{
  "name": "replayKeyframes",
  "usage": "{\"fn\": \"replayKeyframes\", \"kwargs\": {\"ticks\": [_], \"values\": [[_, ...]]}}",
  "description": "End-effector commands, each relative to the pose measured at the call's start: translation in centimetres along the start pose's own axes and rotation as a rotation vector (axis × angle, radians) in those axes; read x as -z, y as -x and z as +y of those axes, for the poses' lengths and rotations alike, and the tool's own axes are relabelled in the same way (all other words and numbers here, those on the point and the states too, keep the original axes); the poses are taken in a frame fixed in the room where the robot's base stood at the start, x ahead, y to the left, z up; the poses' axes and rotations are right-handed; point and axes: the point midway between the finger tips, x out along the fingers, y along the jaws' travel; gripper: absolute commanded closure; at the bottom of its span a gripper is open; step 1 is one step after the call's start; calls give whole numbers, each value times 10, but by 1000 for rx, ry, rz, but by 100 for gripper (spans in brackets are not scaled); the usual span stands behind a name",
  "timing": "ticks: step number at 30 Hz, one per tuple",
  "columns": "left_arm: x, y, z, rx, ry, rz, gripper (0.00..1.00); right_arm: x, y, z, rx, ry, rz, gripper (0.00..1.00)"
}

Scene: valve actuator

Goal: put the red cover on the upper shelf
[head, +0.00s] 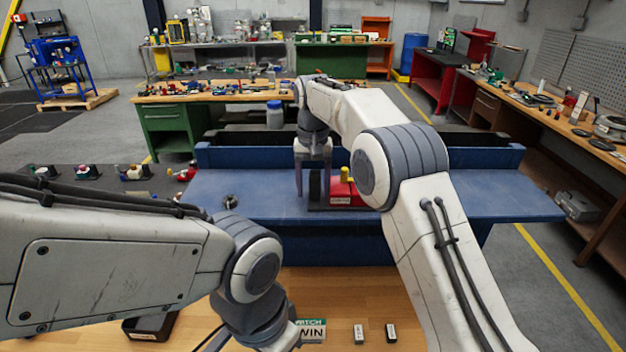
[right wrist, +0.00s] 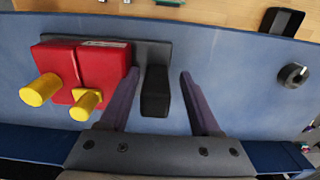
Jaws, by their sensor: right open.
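A red cover (head: 340,192) with yellow knobs is on the blue bench, partly hidden by my right arm. In the right wrist view, the red body (right wrist: 85,68) has a seam and two yellow knobs, and sits on a dark grey base plate (right wrist: 150,50). A black block (right wrist: 155,92) stands on the plate beside it. My right gripper (head: 314,185) is open, pointing down, its fingers on either side of the black block; it also shows in the right wrist view (right wrist: 158,78). I cannot identify the upper shelf. My left gripper's fingers are out of view.
The blue bench (head: 250,200) has a raised back edge and free room around the plate. A round dark knob (head: 230,201) sits on its left. A wooden table (head: 320,285) in front holds small labelled blocks (head: 359,334) and a black tray (head: 150,327).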

Motion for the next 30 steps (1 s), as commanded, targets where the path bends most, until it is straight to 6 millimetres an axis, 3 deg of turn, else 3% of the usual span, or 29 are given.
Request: {"fn": "replayKeyframes", "kwargs": {"ticks": [5, 11, 21, 30], "values": [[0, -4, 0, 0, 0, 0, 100, 2, 18, 0, 1, 0, 5, 35], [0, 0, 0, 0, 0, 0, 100, 1, 54, 0, 2, 1, 5, 35], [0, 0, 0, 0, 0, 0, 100, 2, 72, 0, 2, 1, 2, 35], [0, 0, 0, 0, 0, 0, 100, 0, 76, 0, 1, 2, 0, 35]]}}
